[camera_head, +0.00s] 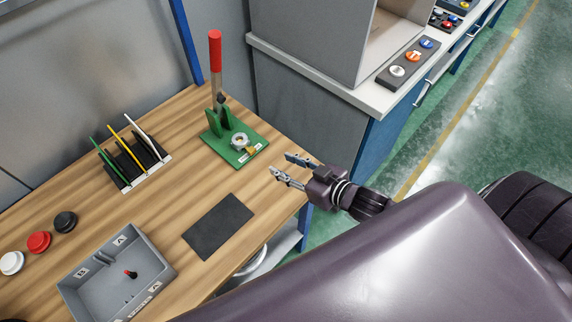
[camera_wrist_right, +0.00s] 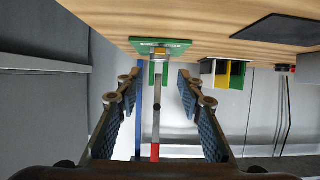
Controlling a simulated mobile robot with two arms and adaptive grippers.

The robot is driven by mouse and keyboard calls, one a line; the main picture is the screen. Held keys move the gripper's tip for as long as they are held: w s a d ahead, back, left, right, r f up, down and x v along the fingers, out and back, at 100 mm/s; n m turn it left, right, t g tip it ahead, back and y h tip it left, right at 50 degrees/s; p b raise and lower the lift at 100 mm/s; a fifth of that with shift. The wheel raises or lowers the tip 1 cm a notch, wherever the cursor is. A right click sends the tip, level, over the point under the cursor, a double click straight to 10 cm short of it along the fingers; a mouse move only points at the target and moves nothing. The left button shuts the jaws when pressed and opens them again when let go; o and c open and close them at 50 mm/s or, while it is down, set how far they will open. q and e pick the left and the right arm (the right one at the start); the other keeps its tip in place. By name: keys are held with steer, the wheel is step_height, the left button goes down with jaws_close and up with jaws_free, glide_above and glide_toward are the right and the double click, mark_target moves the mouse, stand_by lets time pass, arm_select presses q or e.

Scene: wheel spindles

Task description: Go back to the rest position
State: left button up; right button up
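My right gripper (camera_head: 283,166) is over the right edge of the wooden table (camera_head: 175,190), to the right of the green lever press (camera_head: 235,140). Its two fingers are apart with nothing between them. The right wrist view, which looks upside down, also shows the open fingers (camera_wrist_right: 158,84), with the press (camera_wrist_right: 160,50) beyond them and apart from them. The press has an upright lever with a red handle (camera_head: 215,52), and a small metal and brass-coloured part (camera_head: 241,143) sits on its base. My left gripper is not in view.
A grey labelled tray (camera_head: 84,278) holds a small red and black piece (camera_head: 130,274). A dark mat (camera_head: 218,226) lies bare. A rack (camera_head: 130,162) holds green, yellow and white plates. Red, white and black buttons (camera_head: 39,243) stand left. A bench with a button panel (camera_head: 408,63) stands behind.

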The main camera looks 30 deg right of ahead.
stand_by(0.4)
steer(key=shift+s+f+m+h, duration=0.3)
steer(key=shift+h, duration=0.2)
steer(key=s+a+f+m+g+h, duration=0.1)
steer(key=s+g+h, duration=0.2)
steer(key=s+g, duration=1.1)
steer(key=s+f+t+b, duration=0.1)
steer(key=s+f+t, duration=0.15)
steer(key=f, duration=1.25)
steer(key=s+f+t+b, duration=0.15)
steer(key=s+f, duration=0.25)
steer(key=f, duration=1)
steer(key=s+d+f+g+b, duration=0.1)
steer(key=s+d+f+b, duration=0.1)
steer(key=s+f, duration=1.5)
steer(key=shift+d+f+g+h, duration=0.3)
steer(key=shift+d+f+g, duration=0.15)
steer(key=shift+f, duration=0.4)
